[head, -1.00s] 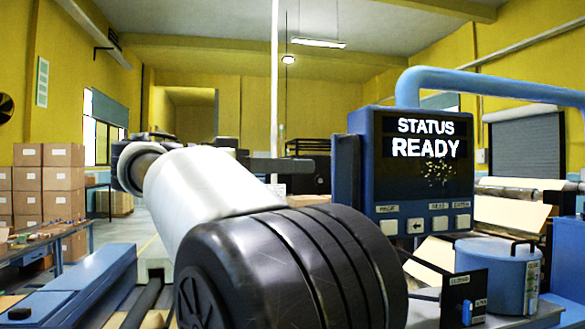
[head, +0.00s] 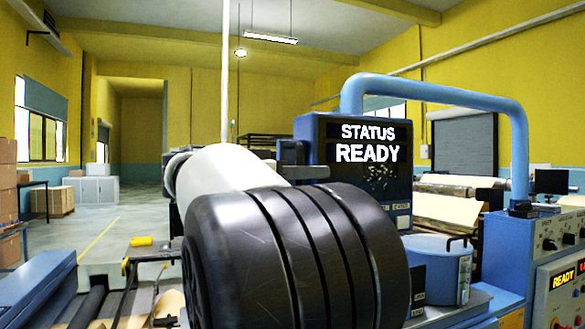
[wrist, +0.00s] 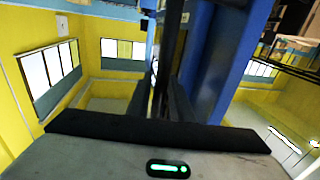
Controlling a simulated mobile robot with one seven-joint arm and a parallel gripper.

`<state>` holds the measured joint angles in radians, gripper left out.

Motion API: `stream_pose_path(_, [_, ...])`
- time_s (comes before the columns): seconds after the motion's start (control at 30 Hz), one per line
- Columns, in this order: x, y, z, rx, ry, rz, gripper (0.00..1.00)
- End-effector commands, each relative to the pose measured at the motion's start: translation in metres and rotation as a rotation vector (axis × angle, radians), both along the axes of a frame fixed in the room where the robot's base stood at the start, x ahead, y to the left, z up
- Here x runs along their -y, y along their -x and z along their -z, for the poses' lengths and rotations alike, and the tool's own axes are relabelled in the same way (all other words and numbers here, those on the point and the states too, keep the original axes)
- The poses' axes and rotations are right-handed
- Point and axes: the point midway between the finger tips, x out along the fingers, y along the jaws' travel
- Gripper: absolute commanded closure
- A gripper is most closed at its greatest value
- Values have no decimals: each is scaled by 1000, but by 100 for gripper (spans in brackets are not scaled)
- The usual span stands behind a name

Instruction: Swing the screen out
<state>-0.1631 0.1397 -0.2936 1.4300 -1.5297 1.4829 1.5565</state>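The screen (head: 358,155) is a blue-cased panel reading "STATUS READY", standing right of centre in the head view with buttons below the text. Its lower part is hidden by my arm. My gripper (head: 302,171) is at the screen's left edge, mostly hidden behind my arm. In the wrist view my gripper (wrist: 161,85) has its fingers apart, with a thin dark upright bar (wrist: 167,45) between them. A gap shows beside the left finger. A blue panel (wrist: 214,50), likely the screen's casing, stands just right of the fingers.
A blue pipe (head: 440,88) arches behind and right of the screen. A blue round pot (head: 437,262) stands below it. A control panel (head: 565,280) is at the right edge. Cardboard boxes (head: 52,196) and open floor (head: 110,225) lie to the left.

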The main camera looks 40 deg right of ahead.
Motion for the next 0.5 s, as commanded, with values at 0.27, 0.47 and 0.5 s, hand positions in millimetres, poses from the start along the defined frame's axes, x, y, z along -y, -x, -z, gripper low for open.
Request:
stream_pose_path(0.27, [12, 1, 1, 0, 0, 0, 80])
stream_pose_path(0.47, [11, 0, 1, 0, 0, 0, 87])
stream_pose_path(0.5, [11, 0, 1, 0, 0, 0, 94])
